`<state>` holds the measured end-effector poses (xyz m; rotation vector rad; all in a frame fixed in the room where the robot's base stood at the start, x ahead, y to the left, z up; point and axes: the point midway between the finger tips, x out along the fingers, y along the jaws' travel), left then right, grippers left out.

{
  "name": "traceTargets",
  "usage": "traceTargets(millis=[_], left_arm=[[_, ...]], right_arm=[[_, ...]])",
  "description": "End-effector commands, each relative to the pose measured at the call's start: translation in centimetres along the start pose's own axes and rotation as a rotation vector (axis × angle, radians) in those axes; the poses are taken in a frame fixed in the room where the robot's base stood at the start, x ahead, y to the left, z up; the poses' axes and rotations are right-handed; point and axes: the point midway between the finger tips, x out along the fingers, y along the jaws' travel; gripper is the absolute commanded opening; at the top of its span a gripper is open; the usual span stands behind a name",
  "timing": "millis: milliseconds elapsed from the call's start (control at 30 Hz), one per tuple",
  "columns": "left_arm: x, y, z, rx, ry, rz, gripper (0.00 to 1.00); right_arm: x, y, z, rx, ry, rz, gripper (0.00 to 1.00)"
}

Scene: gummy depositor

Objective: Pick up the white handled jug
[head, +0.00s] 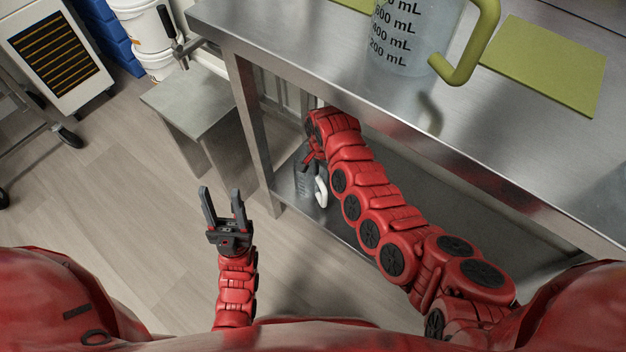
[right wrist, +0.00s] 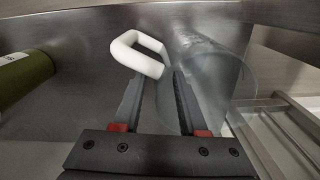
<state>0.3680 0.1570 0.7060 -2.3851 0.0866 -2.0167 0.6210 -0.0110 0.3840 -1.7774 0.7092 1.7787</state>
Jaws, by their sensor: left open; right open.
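The white handled jug is a clear jug (head: 305,183) standing on the lower shelf under the steel table, partly hidden by my right arm in the head view. Its white handle (head: 321,190) faces right there. In the right wrist view the handle (right wrist: 138,52) lies just ahead of my right gripper (right wrist: 158,77), near the left fingertip, and the clear body (right wrist: 215,65) is beyond the right finger. My right gripper is open and empty; whether a finger touches the handle I cannot tell. My left gripper (head: 222,191) is open and empty above the floor.
On the steel tabletop (head: 300,50) stand a larger jug with an olive handle (head: 465,55) and an olive board (head: 548,66). The table's front edge is above my right arm. An olive cylinder (right wrist: 22,78) lies left on the shelf. A small steel stand (head: 190,98) is to the left.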

Motion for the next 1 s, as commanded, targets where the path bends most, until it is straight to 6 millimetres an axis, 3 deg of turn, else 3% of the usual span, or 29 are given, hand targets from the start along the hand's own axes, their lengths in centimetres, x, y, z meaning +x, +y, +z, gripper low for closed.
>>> traceTargets(millis=[400,633,667,867,1000], left_arm=[[-2.5,0.1,0.4,0.0,0.0,0.0,0.5],[-2.4,0.1,0.4,0.0,0.0,0.0,0.5],[-2.4,0.1,0.4,0.0,0.0,0.0,0.5],[-2.4,0.1,0.4,0.0,0.0,0.0,0.5],[-2.4,0.1,0.4,0.0,0.0,0.0,0.5]], right_arm=[[5.0,0.5,-0.1,0.0,0.002,0.001,0.41],[5.1,0.4,0.0,0.001,0.001,-0.002,0.41],[5.1,0.4,0.0,0.001,0.001,-0.002,0.4],[5.1,0.4,0.0,0.001,0.001,-0.001,0.04],[5.1,0.4,0.0,0.001,0.001,-0.001,0.0]])
